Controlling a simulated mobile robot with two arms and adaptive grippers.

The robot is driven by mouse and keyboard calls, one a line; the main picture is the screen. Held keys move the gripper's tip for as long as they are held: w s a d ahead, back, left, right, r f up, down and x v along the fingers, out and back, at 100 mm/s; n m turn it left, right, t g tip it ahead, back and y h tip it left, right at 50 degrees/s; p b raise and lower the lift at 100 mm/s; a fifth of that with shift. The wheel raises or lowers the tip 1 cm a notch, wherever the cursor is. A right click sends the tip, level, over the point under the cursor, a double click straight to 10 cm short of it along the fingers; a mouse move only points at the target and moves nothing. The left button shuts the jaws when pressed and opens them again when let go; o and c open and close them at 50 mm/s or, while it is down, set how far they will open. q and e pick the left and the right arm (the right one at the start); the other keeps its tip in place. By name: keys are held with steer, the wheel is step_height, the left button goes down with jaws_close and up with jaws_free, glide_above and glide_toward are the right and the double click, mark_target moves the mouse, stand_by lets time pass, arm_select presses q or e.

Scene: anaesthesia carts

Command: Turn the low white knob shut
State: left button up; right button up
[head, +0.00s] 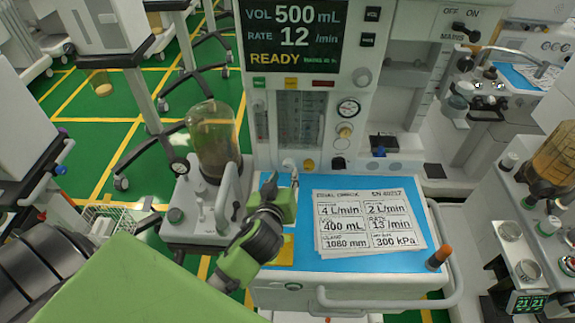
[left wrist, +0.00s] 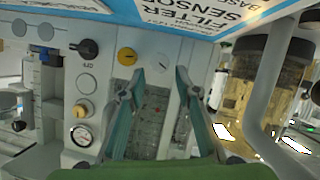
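The low white knob (left wrist: 162,60) sits on the machine's front panel, close to the blue tray top. In the left wrist view it lies just past and between the fingertips of my left gripper (left wrist: 160,73). The fingers are apart, one on each side, and I cannot tell whether they touch it. In the head view my left gripper (head: 284,181) is over the blue tray top with its tips toward the panel. The knob (head: 290,163) is partly visible there beyond the tips. My right gripper is not in view.
A yellow knob (left wrist: 127,56) and a black knob (left wrist: 88,48) are beside the white one. A gauge (head: 348,108) is higher on the panel. A printed card (head: 369,222) lies on the blue tray top (head: 415,185). An amber canister (head: 213,140) stands to the left.

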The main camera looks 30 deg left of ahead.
mark_target(288, 167)
arm_select(q)
steer(key=x, duration=0.4)
steer(key=shift+r, duration=0.15)
steer(key=shift+w+a+p, duration=0.1)
steer(key=shift+w+p, duration=0.2)
steer(key=shift+w+a+f, duration=0.15)
steer(key=shift+w+f, duration=0.25)
steer(key=c, duration=0.8)
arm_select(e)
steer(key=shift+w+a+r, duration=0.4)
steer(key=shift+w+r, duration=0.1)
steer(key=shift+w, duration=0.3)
